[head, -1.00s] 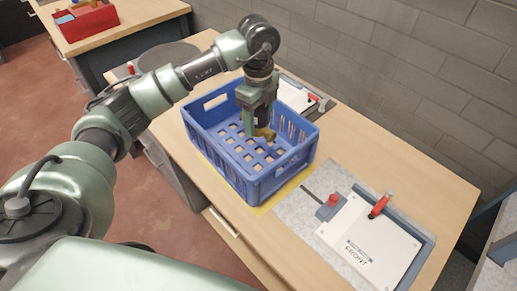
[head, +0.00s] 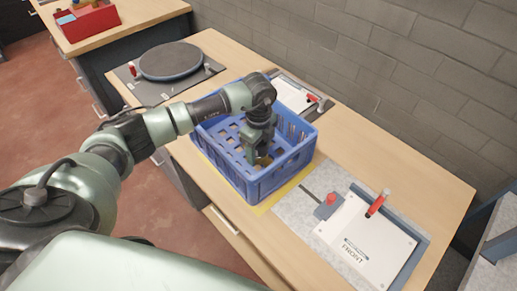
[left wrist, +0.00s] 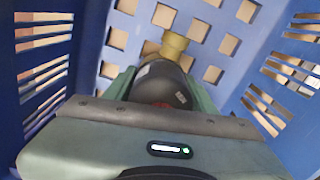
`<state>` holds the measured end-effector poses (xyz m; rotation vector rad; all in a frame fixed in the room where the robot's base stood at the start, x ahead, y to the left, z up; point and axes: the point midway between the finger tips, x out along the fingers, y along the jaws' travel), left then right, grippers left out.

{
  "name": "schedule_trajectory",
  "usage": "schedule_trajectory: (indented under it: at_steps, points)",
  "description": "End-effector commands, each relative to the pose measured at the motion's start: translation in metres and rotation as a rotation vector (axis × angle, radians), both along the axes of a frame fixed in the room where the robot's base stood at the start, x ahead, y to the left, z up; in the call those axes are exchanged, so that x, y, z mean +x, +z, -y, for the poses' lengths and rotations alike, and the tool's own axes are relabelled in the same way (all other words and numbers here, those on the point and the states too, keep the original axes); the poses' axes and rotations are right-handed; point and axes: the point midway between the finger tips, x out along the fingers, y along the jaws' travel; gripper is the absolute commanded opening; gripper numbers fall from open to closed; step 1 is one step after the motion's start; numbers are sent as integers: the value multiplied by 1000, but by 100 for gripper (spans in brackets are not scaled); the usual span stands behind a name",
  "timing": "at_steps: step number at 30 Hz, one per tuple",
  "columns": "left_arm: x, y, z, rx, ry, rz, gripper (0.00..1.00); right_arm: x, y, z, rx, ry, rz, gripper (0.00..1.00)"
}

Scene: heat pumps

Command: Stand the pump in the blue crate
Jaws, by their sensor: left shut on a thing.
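The blue crate (head: 262,188) stands on the workbench, with slotted walls and a floor of square holes. My left gripper (head: 257,146) reaches down inside it, toward its right part. The gripper is shut on the pump, which has a dark body (left wrist: 160,84) and a brass end (left wrist: 174,44). The pump's body lies between the two green fingers. I cannot tell whether it touches the crate floor. My right gripper is not in view.
A grey fixture with a white FRONT plate (head: 364,246) and red handles lies right of the crate. Another white plate (head: 295,96) is behind it. A round turntable (head: 170,61) stands to the left. A red box (head: 87,22) is on the far bench.

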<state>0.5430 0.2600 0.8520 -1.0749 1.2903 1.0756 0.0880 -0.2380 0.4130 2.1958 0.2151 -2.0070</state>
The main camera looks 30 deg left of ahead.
Motion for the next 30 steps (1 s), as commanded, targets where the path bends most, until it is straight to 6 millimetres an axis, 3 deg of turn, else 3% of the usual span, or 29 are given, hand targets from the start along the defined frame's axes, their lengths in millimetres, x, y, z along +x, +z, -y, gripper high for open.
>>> schedule_trajectory:
  at_steps: [8, 9, 11, 23, 30]
  points:
    - [1, -1, 0, -2, 0, 4, 0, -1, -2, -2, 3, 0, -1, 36]
    - [0, -3, 0, 0, 0, 0, 58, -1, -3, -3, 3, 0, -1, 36]
    - [0, -2, 0, 0, 0, 0, 75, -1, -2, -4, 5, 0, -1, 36]
    - [0, 3, 0, 0, 0, 0, 77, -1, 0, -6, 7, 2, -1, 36]
    - [2, 41, 0, -1, -1, 6, 77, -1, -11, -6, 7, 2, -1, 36]
